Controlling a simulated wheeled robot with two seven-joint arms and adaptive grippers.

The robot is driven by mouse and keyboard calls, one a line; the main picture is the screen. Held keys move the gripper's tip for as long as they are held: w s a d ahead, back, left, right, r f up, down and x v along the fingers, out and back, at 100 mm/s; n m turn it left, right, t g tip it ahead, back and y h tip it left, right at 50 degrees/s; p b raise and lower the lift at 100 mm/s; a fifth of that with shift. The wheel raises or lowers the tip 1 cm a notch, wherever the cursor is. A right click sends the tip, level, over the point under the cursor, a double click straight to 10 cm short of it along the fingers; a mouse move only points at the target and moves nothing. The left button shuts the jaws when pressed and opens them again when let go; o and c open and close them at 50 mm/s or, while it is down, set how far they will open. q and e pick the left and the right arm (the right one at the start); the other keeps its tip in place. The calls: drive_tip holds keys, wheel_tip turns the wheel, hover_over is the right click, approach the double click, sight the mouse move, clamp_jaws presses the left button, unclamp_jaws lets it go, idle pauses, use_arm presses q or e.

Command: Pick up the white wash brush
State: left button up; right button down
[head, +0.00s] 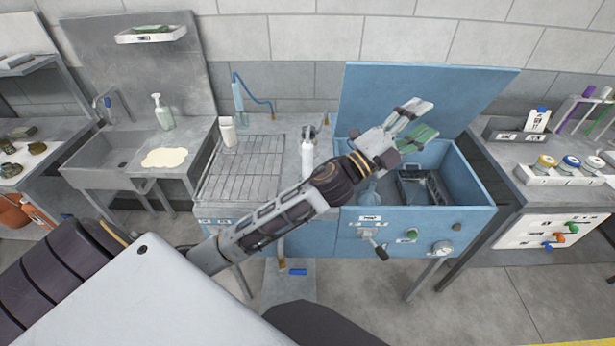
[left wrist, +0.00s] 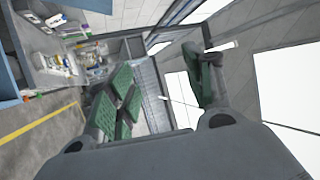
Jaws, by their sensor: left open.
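I cannot single out a white wash brush with certainty. A slim white upright item (head: 307,158) with a dark top stands beside the wire rack, left of the blue wash tank, and looks more like a spray bottle. My left gripper (head: 418,122) is open and empty, raised above the blue tank (head: 470,222) in front of its lifted lid. In the left wrist view its green-padded fingers (left wrist: 165,92) are spread apart with nothing between them. My forearm crosses the front of the tank and hides part of the bench. My right gripper is not in view.
The tank's blue lid (head: 420,95) stands open behind the gripper. A dark tray (head: 422,187) lies inside the tank. A white cup (head: 228,132) stands by the wire rack (head: 240,170). A soap bottle (head: 163,113) stands by the sink. A rack of rolls (head: 570,172) is at right.

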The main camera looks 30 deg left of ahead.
use_arm(q)
drive_tip(key=s+d+r+m+g+h, duration=0.3)
drive_tip(key=d+m+g+h, duration=0.3)
drive_tip(key=m, duration=0.4)
drive_tip(key=m+g+y, duration=1.4)
drive_tip(key=m+y, duration=0.2)
drive_tip(key=y, duration=0.2)
hover_over(307, 143)
wheel_tip(307, 143, down, 9)
drive_tip(key=shift+r, duration=0.1)
drive_tip(key=shift+f, duration=0.25)
